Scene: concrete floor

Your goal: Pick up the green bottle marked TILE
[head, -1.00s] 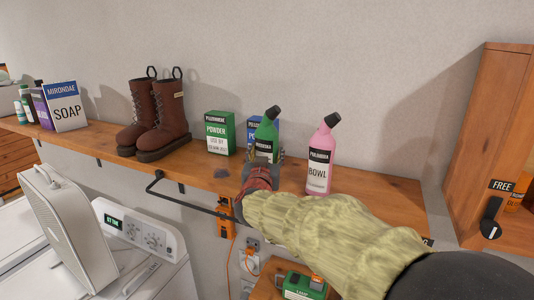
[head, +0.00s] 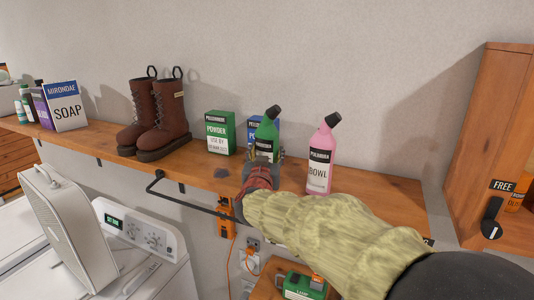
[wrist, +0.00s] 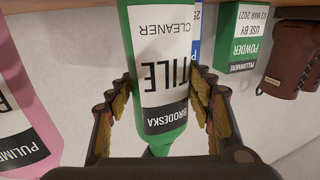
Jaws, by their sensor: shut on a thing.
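The green bottle (head: 267,133) with a black angled cap is on the wooden shelf, between a green box and a pink bottle. In the wrist view the bottle (wrist: 158,60) appears upside down, and its white label reads TILE CLEANER and BRODESKA. My gripper (head: 264,160) is in front of the bottle in the head view and hides its lower part. In the wrist view my gripper's fingers (wrist: 163,85) press on both sides of the bottle. The bottle's base is out of sight, so I cannot tell whether it touches the shelf.
The pink bottle (head: 320,160) stands close on the right. The green powder box (head: 220,133) is left, and a blue box (head: 251,130) is partly hidden behind the green bottle. Brown boots (head: 158,118) stand farther left. A wooden cabinet (head: 488,130) is at the right.

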